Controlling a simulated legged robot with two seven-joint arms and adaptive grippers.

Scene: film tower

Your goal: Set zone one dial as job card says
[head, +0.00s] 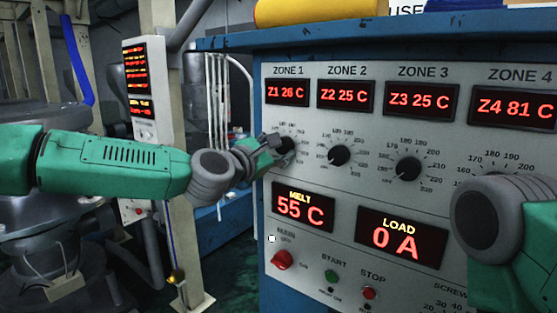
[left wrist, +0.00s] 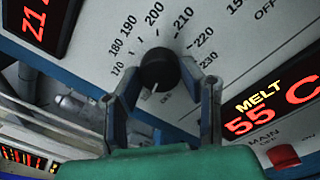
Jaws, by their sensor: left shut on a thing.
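The zone one dial (left wrist: 159,70) is a round black knob on a grey panel (head: 330,130). Its printed scale runs from about 170 to 230. A white pointer mark on the knob faces the lower side in the left wrist view, away from the numbers. My left gripper (head: 284,147) is at this dial, its fingers on either side of the knob and shut on it; it also shows in the left wrist view (left wrist: 165,85). It hides much of the dial in the head view. The zone one display (head: 287,93) reads 26 C. No job card is recognisable.
The zone two dial (head: 339,156) and zone three dial (head: 408,169) sit to the right. Below are the melt display (head: 304,207), load display (head: 401,239), red main switch (head: 282,260), start button (head: 331,277) and stop button (head: 369,293). My right arm covers the panel's lower right.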

